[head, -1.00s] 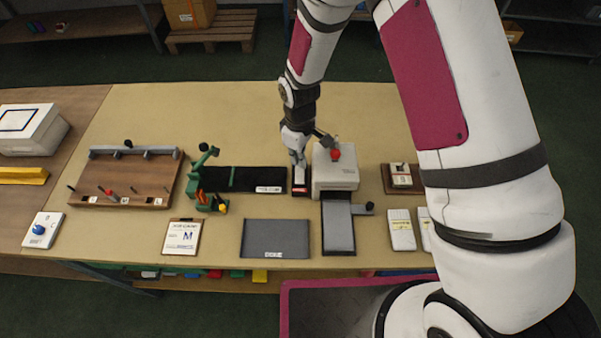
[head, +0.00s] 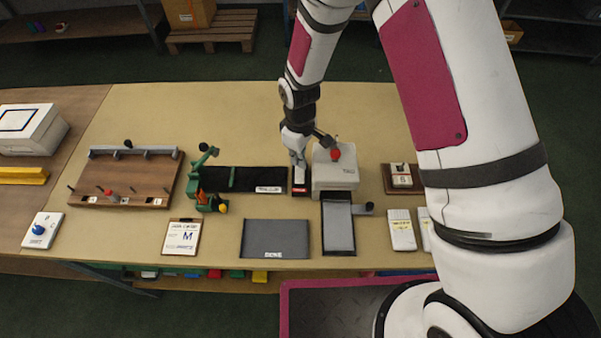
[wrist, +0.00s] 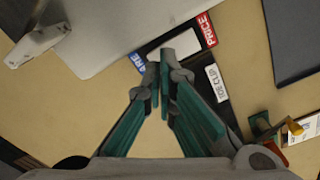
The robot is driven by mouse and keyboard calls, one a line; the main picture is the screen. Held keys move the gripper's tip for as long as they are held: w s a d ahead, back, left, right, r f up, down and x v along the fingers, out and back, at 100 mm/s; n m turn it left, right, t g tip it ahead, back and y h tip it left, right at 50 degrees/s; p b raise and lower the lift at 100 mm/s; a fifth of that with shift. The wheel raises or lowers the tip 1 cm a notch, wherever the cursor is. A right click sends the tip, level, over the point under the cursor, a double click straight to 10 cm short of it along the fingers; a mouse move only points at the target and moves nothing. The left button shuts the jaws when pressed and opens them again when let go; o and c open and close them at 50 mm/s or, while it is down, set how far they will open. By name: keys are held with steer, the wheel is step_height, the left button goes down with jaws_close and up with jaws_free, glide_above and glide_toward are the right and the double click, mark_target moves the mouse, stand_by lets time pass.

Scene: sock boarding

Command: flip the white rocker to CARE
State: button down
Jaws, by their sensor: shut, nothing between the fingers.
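The white rocker (wrist: 185,45) sits in a black plate between a red PRICE label (wrist: 208,30) and a blue label partly hidden, whose visible letters end in "ARE" (wrist: 137,62). In the wrist view my gripper (wrist: 162,74) is shut and empty. Its fingertips are over the rocker's end nearest the blue label; I cannot tell whether they touch it. In the head view my gripper (head: 299,158) points down over the back of the rocker plate, left of the grey-white box, and hides the blue label. The red label (head: 300,190) shows at the front.
The grey-white box (head: 335,176) with a red knob stands close right of the rocker. A black strip (head: 245,179) labelled TOE CLIP (wrist: 216,82) and a green fixture (head: 207,185) lie left. Bare table (head: 200,110) is behind.

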steer(key=shift+f+b, duration=0.4)
steer(key=shift+f, duration=0.8)
stand_by(0.5)
steer(key=shift+r+p, duration=1)
steer(key=shift+r, duration=2.55)
